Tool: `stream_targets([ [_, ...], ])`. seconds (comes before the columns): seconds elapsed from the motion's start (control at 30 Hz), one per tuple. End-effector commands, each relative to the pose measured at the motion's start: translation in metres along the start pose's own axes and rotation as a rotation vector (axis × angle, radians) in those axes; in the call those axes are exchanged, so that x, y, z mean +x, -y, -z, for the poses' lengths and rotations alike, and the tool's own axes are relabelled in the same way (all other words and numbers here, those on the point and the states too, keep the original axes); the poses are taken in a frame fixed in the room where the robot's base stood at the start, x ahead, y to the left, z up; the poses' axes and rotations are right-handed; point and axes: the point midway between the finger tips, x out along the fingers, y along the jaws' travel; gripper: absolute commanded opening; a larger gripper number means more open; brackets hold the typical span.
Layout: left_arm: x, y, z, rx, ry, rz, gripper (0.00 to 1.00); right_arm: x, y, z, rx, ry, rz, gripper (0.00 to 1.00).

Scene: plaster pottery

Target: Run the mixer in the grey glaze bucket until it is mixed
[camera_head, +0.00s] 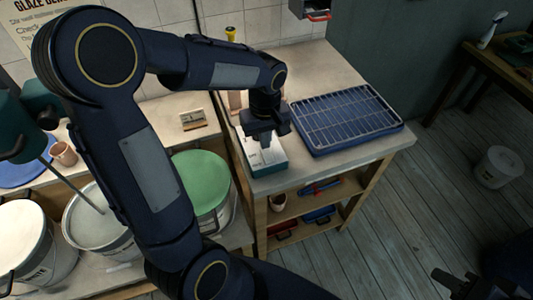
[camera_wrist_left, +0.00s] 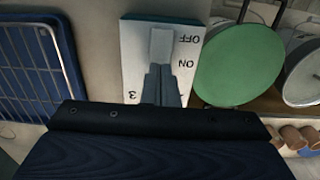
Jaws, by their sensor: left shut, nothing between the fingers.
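The grey glaze bucket (camera_head: 82,222) stands at the lower left, partly hidden by my arm. The teal mixer (camera_head: 14,128) is above it, with its thin shaft (camera_head: 75,185) slanting down into the grey glaze. A white switch box (camera_head: 266,160) lies on the right-hand bench; in the left wrist view it (camera_wrist_left: 132,60) bears the words OFF and ON around a pale lever (camera_wrist_left: 161,45). My left gripper (camera_head: 265,139) is shut and empty over the box, its fingertips (camera_wrist_left: 160,70) at the lever; contact is unclear. My right gripper (camera_head: 465,284) shows only partly at the lower right.
A blue tray with a wire rack (camera_head: 347,118) stands right of the box. A green-lidded bucket (camera_head: 203,180) and a pale-lidded bucket (camera_head: 22,232) flank the grey one. Shelves under the bench hold tools. A small white bin (camera_head: 498,166) stands on open floor.

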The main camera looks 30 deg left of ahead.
Motion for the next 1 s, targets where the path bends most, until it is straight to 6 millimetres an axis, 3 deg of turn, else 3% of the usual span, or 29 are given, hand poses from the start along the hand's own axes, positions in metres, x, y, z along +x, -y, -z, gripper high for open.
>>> stream_targets([
  [1.0,0.0071,0.0000,0.0000,0.000,0.000,0.000,0.00,0.0049,-0.0022,-0.0024,0.000,0.000,0.000,0.36],
])
